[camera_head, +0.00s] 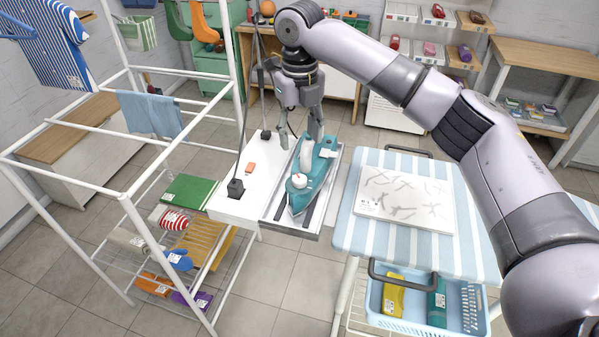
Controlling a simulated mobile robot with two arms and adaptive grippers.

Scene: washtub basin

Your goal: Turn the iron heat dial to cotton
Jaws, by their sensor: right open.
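The teal iron (325,168) rests on a grey tray (296,226) at the side of a white stand. It has a white handle, and a round white dial (299,181) shows on its near part. Markings on the dial are too small to read. My right gripper (301,138) points down with its fingers apart, at the far end of the iron, beyond the dial. The fingers look empty; I cannot tell whether one touches the iron. My left gripper is out of view.
A striped ironing board (350,236) with a patterned white sheet (405,203) stands to the right. A blue basket (378,320) is below it. A white drying rack (70,183) stands at the left. A cable post (236,187) rises beside the iron.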

